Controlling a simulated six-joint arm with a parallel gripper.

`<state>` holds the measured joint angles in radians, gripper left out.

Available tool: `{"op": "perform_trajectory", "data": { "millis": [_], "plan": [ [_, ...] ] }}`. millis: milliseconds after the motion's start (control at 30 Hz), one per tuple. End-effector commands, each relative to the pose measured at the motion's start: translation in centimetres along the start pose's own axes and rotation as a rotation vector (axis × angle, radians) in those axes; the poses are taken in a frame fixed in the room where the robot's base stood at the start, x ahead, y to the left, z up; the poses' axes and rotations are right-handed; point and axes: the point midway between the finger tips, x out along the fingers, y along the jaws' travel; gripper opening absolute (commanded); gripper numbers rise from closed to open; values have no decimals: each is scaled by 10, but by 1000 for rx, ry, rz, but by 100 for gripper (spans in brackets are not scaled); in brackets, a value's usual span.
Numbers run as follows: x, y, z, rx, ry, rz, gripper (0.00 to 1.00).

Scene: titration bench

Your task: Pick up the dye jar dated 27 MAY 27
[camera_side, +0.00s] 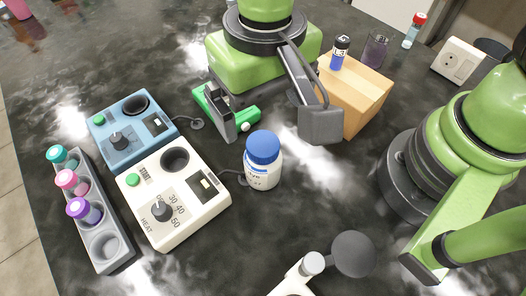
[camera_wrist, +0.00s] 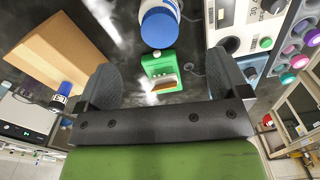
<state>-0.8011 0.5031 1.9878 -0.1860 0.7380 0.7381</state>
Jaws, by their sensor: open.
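A white jar with a blue cap (camera_side: 262,165) stands upright on the dark bench. Part of its label shows, but I cannot read a full date. In the wrist view the same jar (camera_wrist: 159,24) is at the top middle, beyond the fingertips. My gripper (camera_side: 272,128) is open and empty, with its fingers spread wide behind the jar in the side view. In the wrist view my gripper (camera_wrist: 165,75) has clear space between its fingers, and the jar is not between them.
A small green device (camera_side: 238,118) sits beneath my gripper. A white heater (camera_side: 175,205) and blue heater (camera_side: 130,128) stand left, beside a grey rack (camera_side: 107,245) of capped vials. A round dark plate (camera_side: 354,254) is in front.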

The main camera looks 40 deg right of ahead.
Motion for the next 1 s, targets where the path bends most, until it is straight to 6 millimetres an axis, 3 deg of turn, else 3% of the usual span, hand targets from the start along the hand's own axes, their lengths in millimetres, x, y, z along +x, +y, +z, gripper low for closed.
{"op": "perform_trajectory", "data": {
  "millis": [733, 1000],
  "plan": [
    [95, 1, 3, -7, -10, 17, 93],
    [107, 0, 2, -6, -7, 13, 93]
  ]
}}
